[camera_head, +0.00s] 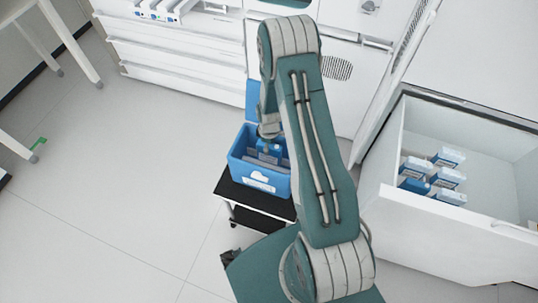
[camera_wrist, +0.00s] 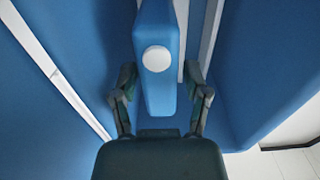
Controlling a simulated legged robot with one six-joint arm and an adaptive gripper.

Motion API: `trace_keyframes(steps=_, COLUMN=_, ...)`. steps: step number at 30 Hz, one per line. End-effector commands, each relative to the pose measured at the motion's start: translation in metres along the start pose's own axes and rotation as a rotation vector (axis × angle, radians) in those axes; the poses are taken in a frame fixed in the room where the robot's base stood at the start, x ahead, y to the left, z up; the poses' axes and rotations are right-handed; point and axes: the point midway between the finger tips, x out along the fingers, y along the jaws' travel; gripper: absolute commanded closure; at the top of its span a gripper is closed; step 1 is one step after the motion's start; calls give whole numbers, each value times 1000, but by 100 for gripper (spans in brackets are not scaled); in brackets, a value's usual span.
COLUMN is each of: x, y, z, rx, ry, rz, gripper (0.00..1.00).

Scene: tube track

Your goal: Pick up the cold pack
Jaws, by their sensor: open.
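A blue cold pack (camera_wrist: 155,95) with a round white cap stands between the two dark fingers of my gripper (camera_wrist: 160,72) in the wrist view. The fingers are open, one on each side of the pack; I cannot tell whether they touch it. In the head view, my gripper (camera_head: 268,132) points down into an open blue cooler box (camera_head: 262,181), where a blue pack (camera_head: 268,150) shows under it. The lower part of the pack is hidden in the cooler.
The cooler stands on a small black-topped cart (camera_head: 250,198), its lid raised at the back. At right, an open white drawer (camera_head: 430,232) holds several blue-and-white packs (camera_head: 447,176). White cabinets (camera_head: 180,65) line the back.

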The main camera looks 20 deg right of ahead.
Motion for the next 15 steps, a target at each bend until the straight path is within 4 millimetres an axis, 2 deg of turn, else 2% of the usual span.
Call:
trace_keyframes(steps=4, x=17, y=0, z=0, rx=0, ry=0, rz=0, gripper=40)
trace_keyframes(steps=12, x=20, y=0, z=0, rx=0, ry=1, rz=1, gripper=40)
trace_keyframes(steps=14, x=20, y=0, z=0, rx=0, ry=1, rz=1, gripper=67)
trace_keyframes(steps=15, x=20, y=0, z=0, rx=0, ry=1, rz=1, gripper=85)
